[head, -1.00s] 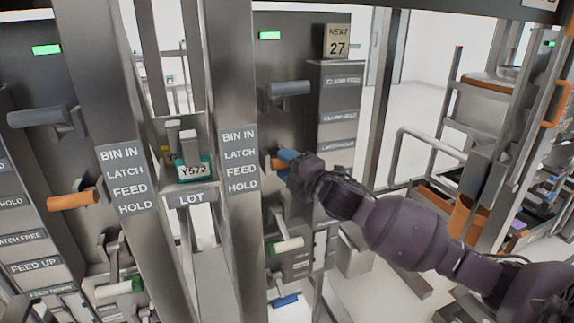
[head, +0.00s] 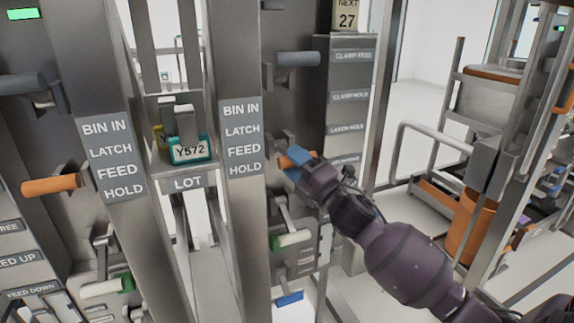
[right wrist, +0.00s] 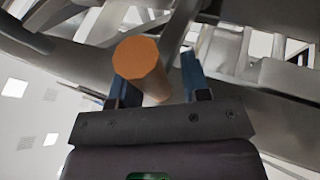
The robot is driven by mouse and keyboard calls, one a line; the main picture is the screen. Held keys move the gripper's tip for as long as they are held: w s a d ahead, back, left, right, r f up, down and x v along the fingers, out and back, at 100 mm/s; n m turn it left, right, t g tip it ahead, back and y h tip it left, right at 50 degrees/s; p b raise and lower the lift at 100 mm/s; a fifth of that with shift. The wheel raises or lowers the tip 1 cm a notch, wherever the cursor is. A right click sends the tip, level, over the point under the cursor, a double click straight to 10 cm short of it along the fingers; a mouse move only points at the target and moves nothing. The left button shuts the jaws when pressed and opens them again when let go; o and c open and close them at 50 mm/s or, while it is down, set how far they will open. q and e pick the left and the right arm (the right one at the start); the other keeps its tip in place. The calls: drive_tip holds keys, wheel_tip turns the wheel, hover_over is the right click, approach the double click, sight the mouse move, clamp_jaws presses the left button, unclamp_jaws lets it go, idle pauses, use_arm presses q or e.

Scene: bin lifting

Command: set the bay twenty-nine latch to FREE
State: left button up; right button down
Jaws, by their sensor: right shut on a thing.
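An orange latch handle (head: 297,157) sticks out from the grey machine panel, right of the post labelled BIN IN, LATCH, FEED, HOLD. My right gripper (head: 294,168) is shut on it with its blue fingertips. In the right wrist view the handle's orange end (right wrist: 138,57) shows between the two blue fingers of the right gripper (right wrist: 160,82). No bay number twenty-nine is readable; a sign (head: 347,17) reads NEXT 27. My left gripper is not in view.
A grey lever (head: 297,59) sits above the held handle; white-and-green (head: 291,240) and blue (head: 289,299) levers sit below. Another orange handle (head: 52,185) is at the left. A Y572 tag (head: 189,150) hangs between the posts. A metal rack (head: 490,130) stands at right.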

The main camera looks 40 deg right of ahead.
use_arm(q)
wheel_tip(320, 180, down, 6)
drive_tip(key=b, duration=0.7)
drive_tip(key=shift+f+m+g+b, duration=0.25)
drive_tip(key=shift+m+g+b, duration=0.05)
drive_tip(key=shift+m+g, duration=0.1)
use_arm(e)
drive_tip(key=f+n+t+y, duration=0.1)
drive_tip(key=f+n+y, duration=0.1)
drive_tip(key=w+f+n+t+y, duration=0.1)
drive_tip(key=f+n+t+y, duration=0.1)
drive_tip(key=f, duration=0.1)
drive_tip(key=shift+w+d+n, duration=0.1)
drive_tip(key=shift+d+n, duration=0.1)
drive_tip(key=shift+n, duration=0.1)
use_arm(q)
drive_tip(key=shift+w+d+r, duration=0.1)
use_arm(e)
drive_tip(key=shift+f, duration=0.15)
drive_tip(key=c, duration=1)
unclamp_jaws()
drive_tip(key=o, duration=0.4)
drive_tip(key=shift+w+f, duration=0.15)
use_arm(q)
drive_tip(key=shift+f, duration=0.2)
